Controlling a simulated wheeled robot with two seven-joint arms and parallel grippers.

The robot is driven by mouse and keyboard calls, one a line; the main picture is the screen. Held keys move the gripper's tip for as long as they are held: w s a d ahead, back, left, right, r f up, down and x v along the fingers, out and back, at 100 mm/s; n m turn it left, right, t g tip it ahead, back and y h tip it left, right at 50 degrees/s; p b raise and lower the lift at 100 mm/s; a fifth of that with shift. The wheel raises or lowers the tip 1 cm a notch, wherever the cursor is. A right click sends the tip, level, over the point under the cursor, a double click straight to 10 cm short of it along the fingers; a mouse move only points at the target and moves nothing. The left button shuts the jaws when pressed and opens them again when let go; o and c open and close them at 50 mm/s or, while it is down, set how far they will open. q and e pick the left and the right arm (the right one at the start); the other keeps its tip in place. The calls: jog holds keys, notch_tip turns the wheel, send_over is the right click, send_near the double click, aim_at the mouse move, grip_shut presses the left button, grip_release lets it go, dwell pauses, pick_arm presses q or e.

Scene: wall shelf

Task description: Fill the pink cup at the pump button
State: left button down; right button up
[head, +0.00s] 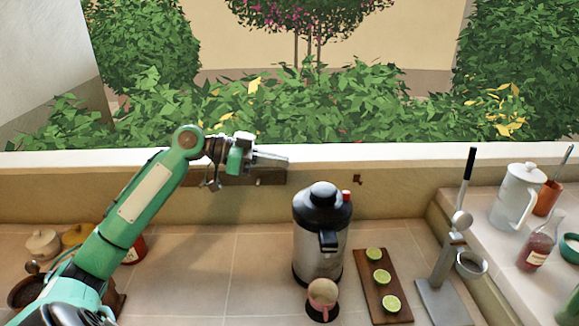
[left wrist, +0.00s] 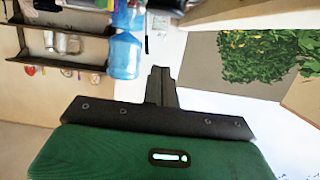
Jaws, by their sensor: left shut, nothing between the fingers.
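The pump pot (head: 319,245) is a silver cylinder with a black top, standing on the tiled counter in the head view. A small red button (head: 346,196) shows at the right of its top. The pink cup (head: 322,293) stands upright at its foot, below the black spout (head: 328,240). I cannot tell how full the cup is. My left gripper (head: 284,160) is shut and empty, above and to the left of the pot, near the window ledge. Its closed fingers also show in the left wrist view (left wrist: 161,86). My right gripper is not in view.
A wooden board (head: 381,285) with lime halves lies right of the pot. A metal press (head: 445,265) with a long handle stands further right. A raised ledge holds a white jug (head: 517,195) and a bottle (head: 537,252).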

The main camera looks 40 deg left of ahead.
pick_arm(q)
jog(key=p, duration=0.5)
send_over(313, 189)
jog(key=shift+s+a+f, duration=0.25)
jog(key=shift+a+f, duration=0.1)
jog(key=shift+f, duration=0.25)
jog(key=f, duration=0.1)
jog(key=f+p, duration=0.1)
jog(key=f, duration=0.2)
jog(key=shift+w+d, duration=0.25)
jog(key=shift+d, duration=0.05)
jog(key=shift+f+p, duration=0.3)
jog(key=shift+f, duration=0.15)
notch_tip(313, 189, down, 2)
jog(key=b, duration=0.4)
jog(key=shift+f, duration=0.25)
jog(key=shift+s+d, duration=0.1)
jog(key=shift+f, duration=0.1)
dwell(0.7)
